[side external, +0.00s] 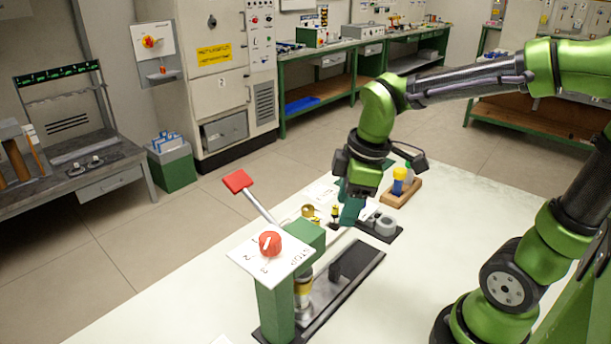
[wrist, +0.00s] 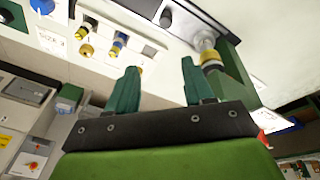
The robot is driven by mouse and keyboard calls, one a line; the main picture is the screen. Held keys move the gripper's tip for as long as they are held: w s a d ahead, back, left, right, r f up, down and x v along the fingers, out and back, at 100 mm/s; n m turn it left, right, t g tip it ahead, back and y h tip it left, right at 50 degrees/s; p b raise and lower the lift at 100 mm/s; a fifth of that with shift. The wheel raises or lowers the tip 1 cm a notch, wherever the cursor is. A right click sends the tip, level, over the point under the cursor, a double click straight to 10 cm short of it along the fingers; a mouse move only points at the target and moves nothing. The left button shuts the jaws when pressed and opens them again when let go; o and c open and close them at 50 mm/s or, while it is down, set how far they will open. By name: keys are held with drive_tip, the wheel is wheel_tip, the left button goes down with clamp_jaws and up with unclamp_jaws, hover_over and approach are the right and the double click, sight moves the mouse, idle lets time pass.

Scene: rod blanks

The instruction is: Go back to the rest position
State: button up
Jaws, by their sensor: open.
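My gripper (side external: 351,213) hangs over the white table, fingers pointing down, behind the green press (side external: 277,300). In the wrist view my gripper (wrist: 160,68) shows two teal fingers spread apart with nothing held between them. Small blanks with brass-coloured parts (wrist: 87,50) lie on a pale plate beyond the left finger; one has a blue band (wrist: 120,40). A silver and yellow cylindrical part (wrist: 210,58) stands at the press beside the right finger. In the side view the fingers partly hide the things behind them.
The press has a red knob (side external: 270,243) and a raised red-ended lever (side external: 238,181). A wooden block (side external: 402,193) with blue and yellow pieces stands behind my gripper. A grey round fixture (side external: 385,224) is close on the right.

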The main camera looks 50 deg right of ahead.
drive_tip(key=s+r+m+t+y, duration=0.1)
drive_tip(key=s+r+m+t, duration=0.3)
drive_tip(key=m, duration=0.8)
drive_tip(key=shift+s+a+r+t+y, duration=0.2)
drive_tip(key=shift+s+r+t+y, duration=0.1)
drive_tip(key=shift+s+t, duration=0.15)
